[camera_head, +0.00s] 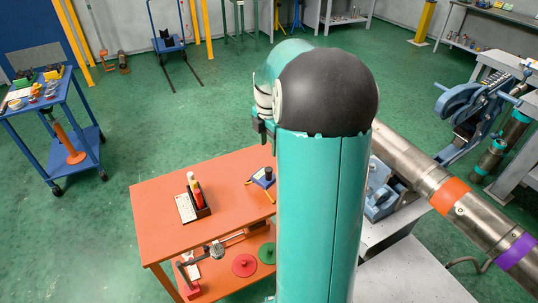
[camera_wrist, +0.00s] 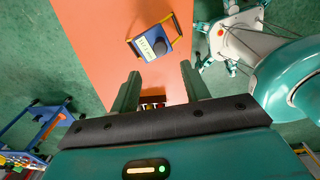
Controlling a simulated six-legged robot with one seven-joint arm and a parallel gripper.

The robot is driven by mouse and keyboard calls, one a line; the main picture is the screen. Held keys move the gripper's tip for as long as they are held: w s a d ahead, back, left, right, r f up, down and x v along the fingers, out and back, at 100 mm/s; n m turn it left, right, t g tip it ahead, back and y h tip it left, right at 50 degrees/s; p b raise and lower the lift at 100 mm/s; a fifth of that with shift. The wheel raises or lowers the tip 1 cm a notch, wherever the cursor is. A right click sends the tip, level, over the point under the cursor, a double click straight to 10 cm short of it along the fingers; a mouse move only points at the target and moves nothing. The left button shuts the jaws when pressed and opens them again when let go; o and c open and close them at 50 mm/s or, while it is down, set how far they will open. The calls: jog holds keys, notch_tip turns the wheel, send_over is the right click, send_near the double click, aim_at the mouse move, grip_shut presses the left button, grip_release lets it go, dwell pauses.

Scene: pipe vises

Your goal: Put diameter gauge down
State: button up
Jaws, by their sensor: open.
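A blue device with yellow arms, a dark round knob and a pale label, which looks like the diameter gauge (camera_wrist: 147,47), rests on the orange table (camera_wrist: 105,50). In the head view the gauge (camera_head: 262,180) is near the table's right side, partly beside my arm. My gripper (camera_wrist: 161,82) is open, with its two green fingers apart and nothing held between them. In the wrist view the gauge lies beyond the fingertips, clear of them. In the head view the fingers are not clearly visible.
A dark holder with red and white items (camera_head: 198,203) stands on the tabletop. Red (camera_head: 244,265) and green discs lie on the lower shelf. A large steel pipe (camera_head: 425,180) with coloured bands lies at right, near a blue vise (camera_head: 380,195). A blue cart (camera_head: 50,110) stands at left.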

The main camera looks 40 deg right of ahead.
jog(key=s+a+r+m+t+h, duration=0.15)
jog(key=a+r+m, duration=0.3)
jog(key=a, duration=0.45)
jog(key=s+a+r+m+t, duration=0.1)
jog(key=s+a+r+m, duration=0.15)
jog(key=a+r, duration=0.45)
jog(key=s+a+m+t, duration=0.1)
jog(key=s+a+m, duration=0.3)
jog(key=a, duration=0.3)
jog(key=s+a+f+m+t+y, duration=0.1)
jog(key=s+a+m+t, duration=0.1)
jog(key=s+a+m, duration=0.3)
jog(key=s+a, duration=0.1)
jog(key=a, duration=0.2)
jog(key=shift+s+a+f, duration=0.15)
jog(key=shift+s+a, duration=0.1)
jog(key=shift+s, duration=0.15)
jog(key=shift+d+y, duration=0.1)
jog(key=shift+y, duration=0.15)
